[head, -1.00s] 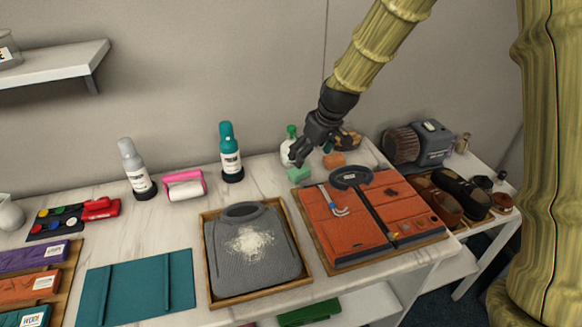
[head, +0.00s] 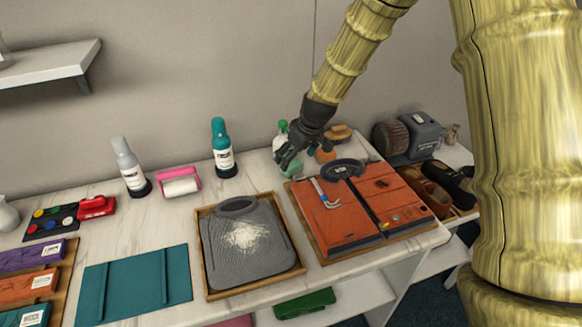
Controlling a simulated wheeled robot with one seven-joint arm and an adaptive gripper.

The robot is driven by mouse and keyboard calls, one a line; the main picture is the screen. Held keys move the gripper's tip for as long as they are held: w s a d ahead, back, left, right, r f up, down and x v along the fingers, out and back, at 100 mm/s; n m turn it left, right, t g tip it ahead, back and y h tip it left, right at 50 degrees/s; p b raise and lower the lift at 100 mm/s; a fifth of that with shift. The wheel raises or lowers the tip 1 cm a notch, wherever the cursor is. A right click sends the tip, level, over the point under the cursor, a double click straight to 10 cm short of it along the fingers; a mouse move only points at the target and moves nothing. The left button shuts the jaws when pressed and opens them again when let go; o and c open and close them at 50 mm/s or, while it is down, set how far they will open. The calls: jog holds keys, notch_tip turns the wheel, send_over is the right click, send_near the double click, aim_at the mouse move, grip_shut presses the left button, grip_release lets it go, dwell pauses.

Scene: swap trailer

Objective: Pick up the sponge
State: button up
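A small green block (head: 292,171), which looks like the sponge, lies at the back of the marble-topped table, right of the teal bottle. An orange block (head: 325,155) lies just to its right and could also be a sponge. My gripper (head: 284,160) points down at the green block and hides part of it. I cannot tell whether the fingers touch it or how far apart they are.
A green-capped white bottle (head: 280,138) stands close behind my gripper. A tray with orange panels and a black-handled tool (head: 343,169) lies in front. A grey garment (head: 243,266) with white powder lies in a wooden tray. Bare marble (head: 190,215) shows to the left.

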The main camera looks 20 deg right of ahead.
aim_at(291, 164)
jog(key=x, duration=0.2)
jog(key=shift+w+d+f+p, duration=0.15)
jog(key=shift+w+f+p, duration=0.05)
jog(key=shift+f+p, duration=0.1)
jog(key=shift+x, duration=0.75)
jog(key=c, duration=1)
